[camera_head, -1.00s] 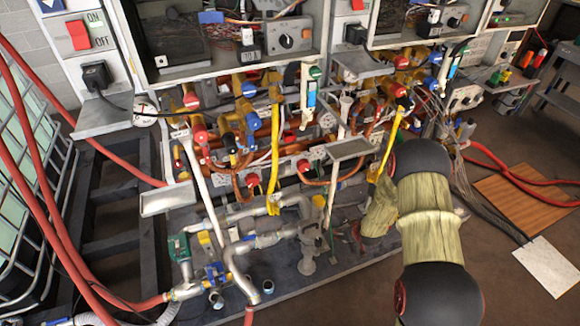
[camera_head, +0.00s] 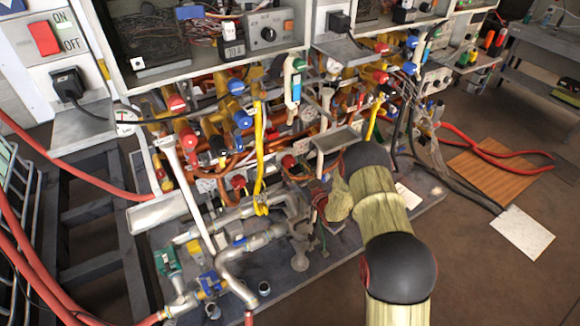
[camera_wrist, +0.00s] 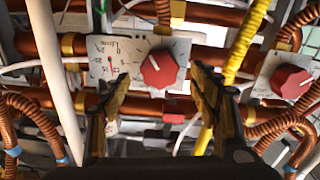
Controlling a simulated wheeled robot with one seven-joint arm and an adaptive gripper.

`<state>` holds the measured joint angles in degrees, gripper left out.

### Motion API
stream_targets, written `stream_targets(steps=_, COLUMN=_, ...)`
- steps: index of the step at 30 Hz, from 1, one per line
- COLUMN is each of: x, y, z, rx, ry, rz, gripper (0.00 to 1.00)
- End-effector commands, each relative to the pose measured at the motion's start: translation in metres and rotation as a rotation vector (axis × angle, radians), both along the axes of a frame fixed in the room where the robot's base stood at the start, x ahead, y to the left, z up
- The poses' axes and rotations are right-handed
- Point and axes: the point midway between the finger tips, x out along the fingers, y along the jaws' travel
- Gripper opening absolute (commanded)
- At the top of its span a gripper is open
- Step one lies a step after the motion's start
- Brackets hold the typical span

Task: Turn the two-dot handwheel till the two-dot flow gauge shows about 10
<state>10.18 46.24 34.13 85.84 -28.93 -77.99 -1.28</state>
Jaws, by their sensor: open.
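In the wrist view, a red handwheel (camera_wrist: 158,68) with a white pointer mark sits on a white plate in front of copper pipes. A white gauge (camera_wrist: 108,66) with dark print and a red needle is just left of it; its reading is too small to make out. A second red handwheel (camera_wrist: 290,82) is at the right. In the head view my gripper is hard to make out beyond my arm.
A yellow hose (camera_wrist: 243,45) runs down right of the nearer handwheel, and a white pipe (camera_wrist: 48,45) stands left of the gauge. In the head view, a small metal tray (camera_head: 337,139) and a dense tangle of pipes surround my arm. Open floor (camera_head: 470,255) lies to the right.

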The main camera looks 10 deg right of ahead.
Motion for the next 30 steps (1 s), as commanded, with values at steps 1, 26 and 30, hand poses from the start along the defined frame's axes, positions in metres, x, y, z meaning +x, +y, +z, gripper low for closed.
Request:
stream_targets(steps=1, x=0.007, y=0.004, z=-0.003, rx=-0.001, ry=-0.001, rz=0.002, gripper=0.61)
stream_targets(steps=26, x=0.034, y=0.011, z=-0.001, rx=0.0, ry=0.002, rz=-0.001, gripper=0.46)
stream_targets(steps=30, x=0.034, y=0.011, z=-0.001, rx=0.0, ry=0.002, rz=-0.001, gripper=0.38)
